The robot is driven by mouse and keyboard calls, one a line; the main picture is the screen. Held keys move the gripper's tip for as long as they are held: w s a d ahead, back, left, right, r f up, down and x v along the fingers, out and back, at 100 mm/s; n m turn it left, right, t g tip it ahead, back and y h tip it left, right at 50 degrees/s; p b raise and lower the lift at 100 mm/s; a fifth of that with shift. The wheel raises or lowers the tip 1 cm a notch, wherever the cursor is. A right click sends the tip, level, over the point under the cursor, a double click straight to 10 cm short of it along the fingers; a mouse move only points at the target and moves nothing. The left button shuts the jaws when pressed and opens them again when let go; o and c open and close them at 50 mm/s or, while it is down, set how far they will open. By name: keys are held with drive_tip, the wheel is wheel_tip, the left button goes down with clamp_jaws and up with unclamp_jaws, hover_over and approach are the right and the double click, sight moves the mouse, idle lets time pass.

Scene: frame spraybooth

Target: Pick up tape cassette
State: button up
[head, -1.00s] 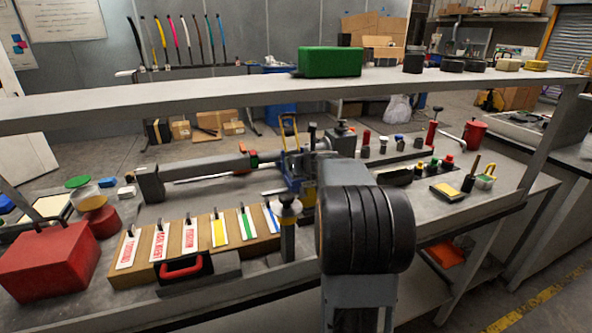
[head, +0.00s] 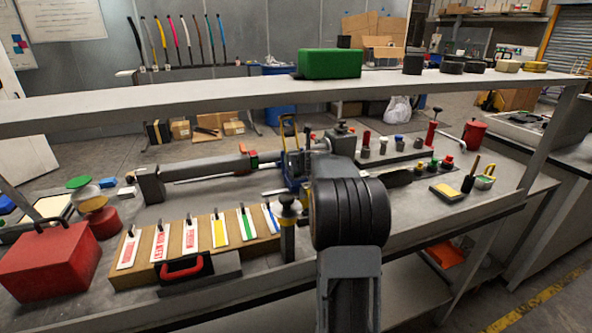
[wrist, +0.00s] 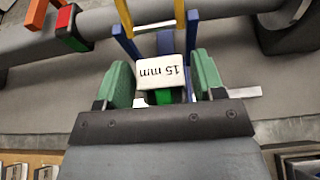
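My gripper (wrist: 163,75) has green-padded fingers standing apart on both sides of the block, with narrow gaps seeming to show. Whether either pad touches it is hard to tell. In the head view my arm hides the fingertips and the block. The blue and yellow fixture (head: 291,165) stands beside that spot, and its blue and yellow bars (wrist: 124,18) show beyond the block in the wrist view.
A long grey bar device (head: 200,168) lies left of the fixture. A rack of labelled cards (head: 190,250) and a red box (head: 50,262) stand at the front left. A raised shelf (head: 240,97) spans the bench. Small tools (head: 460,185) lie at the right.

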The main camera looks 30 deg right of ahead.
drive_tip(key=c, duration=0.7)
drive_tip(key=shift+r, duration=0.1)
